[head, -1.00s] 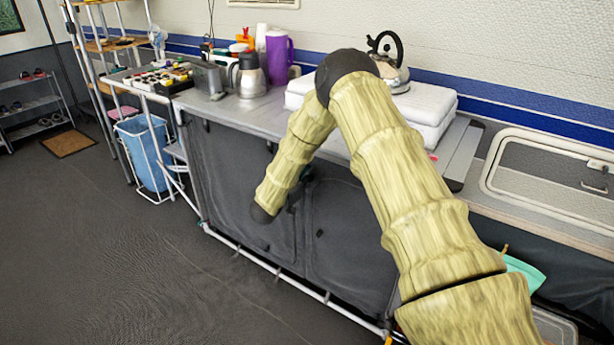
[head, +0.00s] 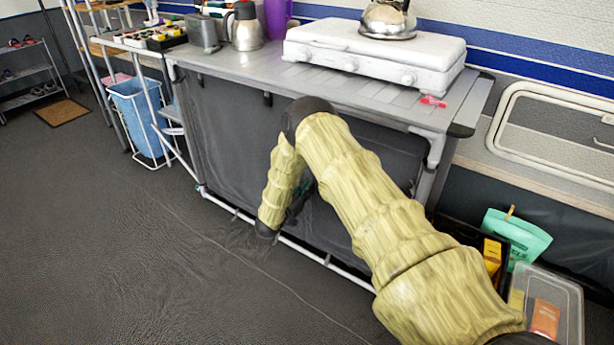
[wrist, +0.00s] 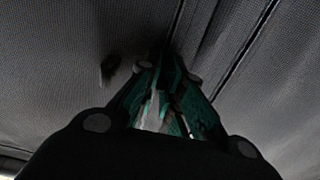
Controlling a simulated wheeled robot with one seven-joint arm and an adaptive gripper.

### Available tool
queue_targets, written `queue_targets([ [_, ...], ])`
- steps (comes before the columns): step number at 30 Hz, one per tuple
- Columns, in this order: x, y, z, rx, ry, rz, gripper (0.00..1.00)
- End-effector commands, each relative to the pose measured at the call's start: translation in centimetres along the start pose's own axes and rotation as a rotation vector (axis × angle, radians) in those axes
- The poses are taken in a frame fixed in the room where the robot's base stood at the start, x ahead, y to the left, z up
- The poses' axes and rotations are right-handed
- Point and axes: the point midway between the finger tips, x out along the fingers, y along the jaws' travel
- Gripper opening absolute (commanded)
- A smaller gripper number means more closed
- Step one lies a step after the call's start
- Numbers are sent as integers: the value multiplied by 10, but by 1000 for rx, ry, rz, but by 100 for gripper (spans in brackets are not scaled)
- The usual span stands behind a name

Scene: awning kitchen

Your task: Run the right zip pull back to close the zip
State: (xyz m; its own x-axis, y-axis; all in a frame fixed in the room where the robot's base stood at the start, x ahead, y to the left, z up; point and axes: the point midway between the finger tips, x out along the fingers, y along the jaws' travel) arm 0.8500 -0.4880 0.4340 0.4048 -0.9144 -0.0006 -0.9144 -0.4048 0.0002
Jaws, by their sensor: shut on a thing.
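The grey fabric front (head: 225,135) of the kitchen unit hangs below the counter. In the wrist view the cloth (wrist: 60,50) fills the background, with a dark zip line (wrist: 240,52) running up to the right. My gripper (wrist: 168,68) is shut at the cloth beside this line, its green-lined fingers close together at the tips. The right zip pull is hidden between the fingertips. A small dark tab (wrist: 109,68) hangs on the cloth to the left. In the head view my arm covers most of my gripper, low against the front.
The counter (head: 240,63) carries a white stove (head: 375,55), a kettle (head: 388,18), a steel jug (head: 244,28) and a small red item (head: 433,101). A clear box (head: 562,300) and a green bag (head: 516,236) stand at right.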

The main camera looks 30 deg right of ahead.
Motion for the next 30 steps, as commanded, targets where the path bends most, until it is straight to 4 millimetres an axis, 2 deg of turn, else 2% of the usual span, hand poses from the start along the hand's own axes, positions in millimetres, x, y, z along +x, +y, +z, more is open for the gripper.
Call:
queue_targets([
  [1, -2, -1, 26, -1, -1, -2, 0],
  [12, -2, -2, 136, 0, -2, -3, 0],
  [24, -2, -2, 239, 0, -2, -3, 0],
  [30, -3, -2, 280, 1, -3, -3, 0],
])
